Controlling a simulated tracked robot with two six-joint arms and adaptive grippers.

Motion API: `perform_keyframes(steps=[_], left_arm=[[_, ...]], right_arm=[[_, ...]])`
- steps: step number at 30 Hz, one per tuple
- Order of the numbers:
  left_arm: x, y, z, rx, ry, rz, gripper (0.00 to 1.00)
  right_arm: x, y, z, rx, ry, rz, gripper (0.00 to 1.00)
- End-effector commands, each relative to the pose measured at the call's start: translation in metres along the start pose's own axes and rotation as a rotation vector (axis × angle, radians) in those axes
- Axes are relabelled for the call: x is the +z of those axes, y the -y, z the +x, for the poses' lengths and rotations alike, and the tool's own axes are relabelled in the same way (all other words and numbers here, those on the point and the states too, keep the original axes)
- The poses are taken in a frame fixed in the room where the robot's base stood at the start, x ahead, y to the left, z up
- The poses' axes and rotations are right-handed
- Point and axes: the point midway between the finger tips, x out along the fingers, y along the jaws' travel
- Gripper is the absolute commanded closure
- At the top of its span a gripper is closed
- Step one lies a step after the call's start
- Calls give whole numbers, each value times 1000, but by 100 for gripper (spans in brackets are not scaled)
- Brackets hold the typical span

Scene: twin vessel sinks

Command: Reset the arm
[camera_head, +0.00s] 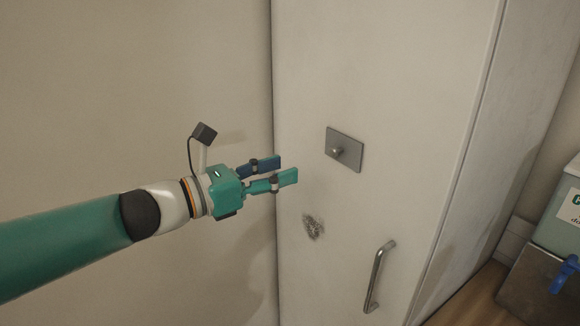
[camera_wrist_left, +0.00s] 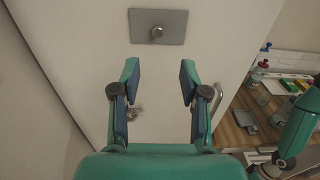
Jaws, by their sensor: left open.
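My left gripper (camera_head: 283,170) reaches in from the left in the head view, in front of the pale door (camera_head: 420,90). Its two teal fingers are apart with nothing between them. In the left wrist view the open fingers (camera_wrist_left: 160,80) point toward a grey metal plate with a small knob (camera_wrist_left: 158,27). The plate (camera_head: 345,150) is to the right of the fingertips in the head view, and the fingers look apart from it. My right gripper is not in the head view.
A metal bar handle (camera_head: 378,275) is low on the door, with a dark scuff (camera_head: 312,227) to its left. A pale green bin (camera_head: 562,215) with a blue clip stands at the far right. The wrist view shows a wooden surface (camera_wrist_left: 240,120) holding bottles and small items.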

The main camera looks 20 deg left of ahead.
Motion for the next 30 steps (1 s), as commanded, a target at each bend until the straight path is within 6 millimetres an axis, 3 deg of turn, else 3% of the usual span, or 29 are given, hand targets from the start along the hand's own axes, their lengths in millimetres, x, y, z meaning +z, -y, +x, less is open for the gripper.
perform_keyframes(steps=[13,17,20,23,27,30], left_arm=[[0,0,-1,1,-1,0,56],[-16,-3,7,-7,-25,-24,56],[-50,-5,22,-26,-74,-73,56],[-104,2,38,-68,-163,-136,56],[-204,27,48,-156,-360,-177,56],[-277,52,40,-234,-519,-154,56]], right_arm=[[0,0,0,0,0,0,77],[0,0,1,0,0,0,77],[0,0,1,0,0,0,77],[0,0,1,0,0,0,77],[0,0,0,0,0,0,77],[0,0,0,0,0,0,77]])
